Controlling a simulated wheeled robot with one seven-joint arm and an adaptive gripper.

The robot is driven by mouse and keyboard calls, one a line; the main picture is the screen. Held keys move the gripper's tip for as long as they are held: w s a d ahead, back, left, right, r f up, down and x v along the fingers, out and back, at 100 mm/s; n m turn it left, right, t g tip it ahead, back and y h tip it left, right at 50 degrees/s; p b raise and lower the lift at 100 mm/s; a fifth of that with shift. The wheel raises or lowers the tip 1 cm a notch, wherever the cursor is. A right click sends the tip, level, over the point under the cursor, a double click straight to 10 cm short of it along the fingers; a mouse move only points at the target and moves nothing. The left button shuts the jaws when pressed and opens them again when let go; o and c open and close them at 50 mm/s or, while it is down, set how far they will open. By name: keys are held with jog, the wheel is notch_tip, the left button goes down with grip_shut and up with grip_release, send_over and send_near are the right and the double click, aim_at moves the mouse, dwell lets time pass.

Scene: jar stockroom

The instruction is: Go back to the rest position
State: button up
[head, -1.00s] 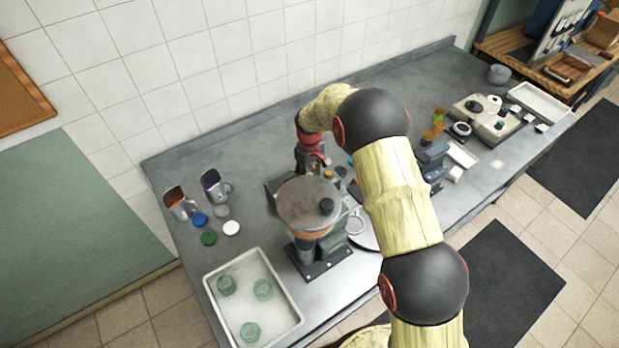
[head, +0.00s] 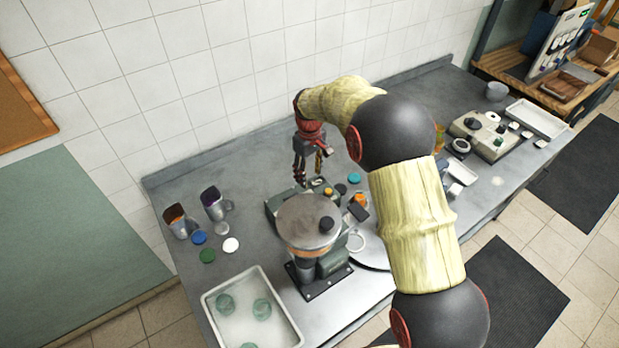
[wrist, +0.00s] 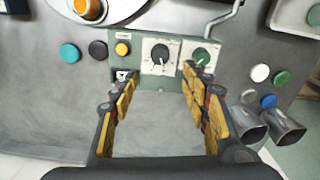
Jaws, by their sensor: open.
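My gripper (head: 307,172) is open and empty. In the head view it hangs above the bench, behind the machine with the round hopper (head: 308,222). In the wrist view my gripper (wrist: 160,98) shows its two yellow-padded fingers spread wide, with bare grey bench between them.
Two metal cups (head: 215,204) and blue, green and white lids (head: 231,245) lie left of the machine. A white tray (head: 292,325) holds glass jars (head: 262,309) at the front. A grey scale-like device (head: 490,138) stands at the right. The bench behind the cups is clear.

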dwell(0.4)
jog(key=s+d+r+m+t+b, duration=0.2)
jog(key=s+d+r+b, duration=0.2)
jog(key=s+d+r, duration=0.3)
jog(key=s+d+r+m+t+b, duration=0.1)
jog(key=s+d+r+m+b, duration=0.15)
jog(key=s+d+r, duration=0.55)
jog(key=s+d+f+m+t+b, duration=0.1)
jog(key=s+d+f+m+b, duration=0.1)
jog(key=s, duration=0.9)
jog(key=s+d+f+m+t+b, duration=0.1)
jog(key=s+b, duration=0.3)
jog(key=s, duration=0.8)
jog(key=shift+d+f+m+t, duration=0.3)
jog(key=shift+d+f+m, duration=0.1)
jog(key=shift+d+m, duration=0.25)
